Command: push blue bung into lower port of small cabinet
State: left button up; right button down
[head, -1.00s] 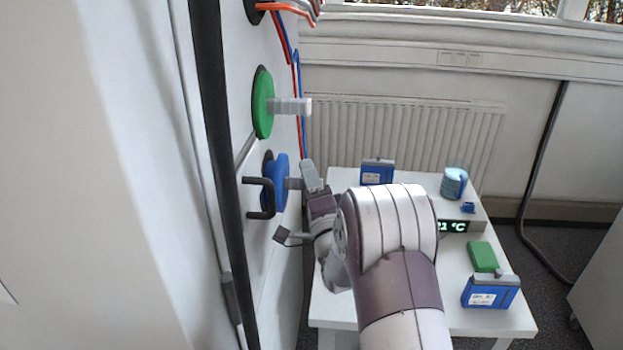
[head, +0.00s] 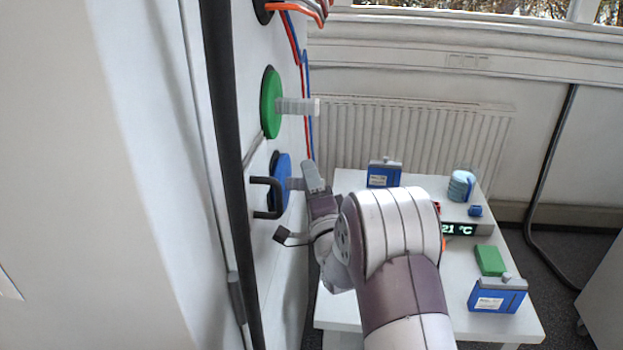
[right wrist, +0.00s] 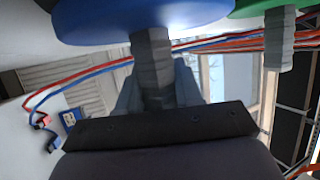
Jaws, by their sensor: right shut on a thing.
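The blue bung (head: 281,181) is a round disc with a grey grip stub, set at the lower port in the white cabinet wall (head: 292,285). Its disc looks flat against or very close to the wall, and it covers the port opening. My right gripper (head: 308,183) is shut on the grey stub. In the right wrist view, the blue disc (right wrist: 150,22) spans the top and its stub (right wrist: 153,65) runs down between my fingers. How deep the bung sits is hidden. My left gripper is not in view.
A green bung (head: 270,102) sits above in another port. A black handle (head: 263,198) stands out just left of the blue bung. Red and blue cables (head: 302,80) run behind. A white table (head: 420,180) carries blue packs (head: 497,295), a green block (head: 489,260) and a temperature display.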

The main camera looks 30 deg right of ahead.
jog(key=shift+w+a, duration=0.4)
jog(key=shift+a, duration=0.05)
grip_release()
dwell(0.3)
jog(key=shift+s, duration=0.1)
jog(key=b+v, duration=0.4)
jog(key=v, duration=0.7)
dwell(0.7)
dwell(0.4)
